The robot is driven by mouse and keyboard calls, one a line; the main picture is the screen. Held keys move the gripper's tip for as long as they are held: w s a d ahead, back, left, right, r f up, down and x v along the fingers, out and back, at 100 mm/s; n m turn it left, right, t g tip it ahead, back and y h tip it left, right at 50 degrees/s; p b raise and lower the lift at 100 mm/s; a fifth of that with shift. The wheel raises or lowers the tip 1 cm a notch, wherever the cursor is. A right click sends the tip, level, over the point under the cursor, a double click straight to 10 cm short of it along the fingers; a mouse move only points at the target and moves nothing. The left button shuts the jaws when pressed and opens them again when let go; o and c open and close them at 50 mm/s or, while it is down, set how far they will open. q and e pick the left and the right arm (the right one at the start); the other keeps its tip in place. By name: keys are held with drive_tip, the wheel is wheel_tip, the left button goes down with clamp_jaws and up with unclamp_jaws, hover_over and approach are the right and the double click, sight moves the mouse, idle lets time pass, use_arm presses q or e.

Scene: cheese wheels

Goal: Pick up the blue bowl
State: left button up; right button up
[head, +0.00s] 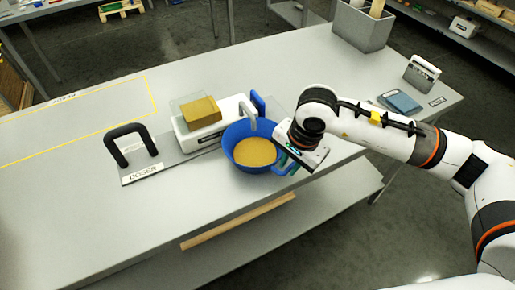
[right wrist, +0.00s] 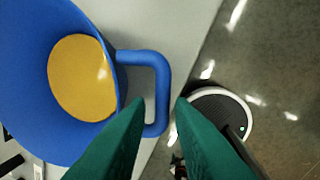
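The blue bowl (head: 234,142) stands upright near the front edge of the grey table, with yellow contents (head: 255,152) inside. It fills the left of the right wrist view (right wrist: 25,70). Its blue loop handle (right wrist: 163,85) sticks out from the rim towards the table's edge. My right gripper (head: 290,163) is over this handle at the bowl's right side. In the right wrist view its two green fingers (right wrist: 160,101) are apart, with the handle's outer bar showing between their tips. I cannot tell whether they touch it. My left gripper is not in view.
A white scale (head: 190,138) with a yellow block (head: 201,112) stands just left of the bowl. A board labelled DOSER (head: 143,175) with a black handle (head: 128,143) lies further left. A grey bin (head: 362,27) and a blue box (head: 400,101) are at the right.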

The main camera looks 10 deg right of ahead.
sight(288, 168)
drive_tip(key=shift+w+a+f+p, duration=0.15)
drive_tip(key=shift+f+p, duration=0.2)
drive_tip(key=shift+f, duration=0.85)
drive_tip(key=shift+w+a+f+p, duration=0.15)
drive_tip(key=shift+f+p, duration=0.2)
drive_tip(key=shift+f, duration=0.8)
drive_tip(key=shift+s, duration=0.1)
clamp_jaws()
drive_tip(key=shift+r, duration=0.2)
